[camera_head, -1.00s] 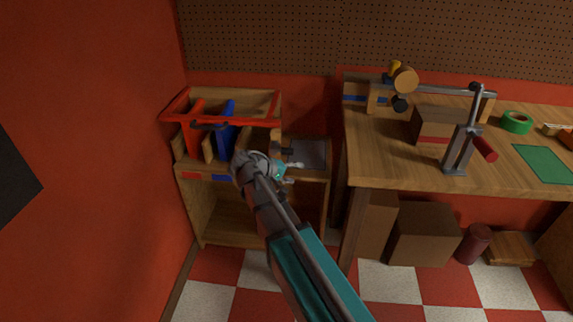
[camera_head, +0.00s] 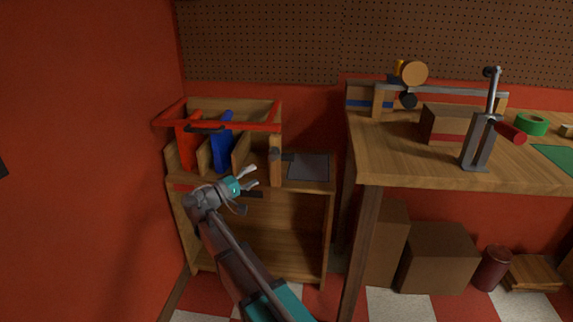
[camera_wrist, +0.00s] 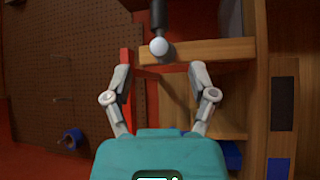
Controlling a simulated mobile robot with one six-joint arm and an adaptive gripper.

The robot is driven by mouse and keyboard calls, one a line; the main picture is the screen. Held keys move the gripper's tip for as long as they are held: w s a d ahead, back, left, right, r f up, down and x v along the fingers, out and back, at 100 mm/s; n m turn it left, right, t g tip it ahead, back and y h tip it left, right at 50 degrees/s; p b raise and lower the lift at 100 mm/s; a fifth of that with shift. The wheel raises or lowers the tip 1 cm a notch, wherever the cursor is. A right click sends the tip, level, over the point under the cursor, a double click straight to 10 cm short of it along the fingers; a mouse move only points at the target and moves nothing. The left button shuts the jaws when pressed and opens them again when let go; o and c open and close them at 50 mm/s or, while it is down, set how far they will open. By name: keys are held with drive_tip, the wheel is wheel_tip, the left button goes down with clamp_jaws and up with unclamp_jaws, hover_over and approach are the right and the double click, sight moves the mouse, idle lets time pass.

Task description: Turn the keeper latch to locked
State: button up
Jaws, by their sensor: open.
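The black piece on the wooden post (camera_head: 276,170) at the rack's right end looks like the keeper latch (camera_head: 287,157); it points right in the head view. In the wrist view a black rod (camera_wrist: 158,14) with a pale round end (camera_wrist: 158,47) shows beside a wooden bar (camera_wrist: 205,51); this seems to be the same latch. My gripper (camera_head: 251,178) is in front of the rack, left of and a little below the latch. In the wrist view my gripper (camera_wrist: 160,74) has its fingers spread, with the round end just beyond and between the tips. Nothing is held.
The rack holds a red panel (camera_head: 187,142) and a blue panel (camera_head: 223,142) under a red frame (camera_head: 250,126). A dark grey plate (camera_head: 309,167) lies right of the post. A workbench (camera_head: 400,160) with a clamp stand (camera_head: 480,145) stands on the right.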

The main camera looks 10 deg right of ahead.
sight(282, 160)
idle(0.4)
drive_tip(key=p+x, duration=0.2)
drive_tip(key=x, duration=1.1)
drive_tip(key=shift+w+d+r, duration=0.1)
drive_tip(key=shift+w+d, duration=0.05)
drive_tip(key=shift+d, duration=0.2)
clamp_jaws()
drive_tip(key=shift+a, duration=0.1)
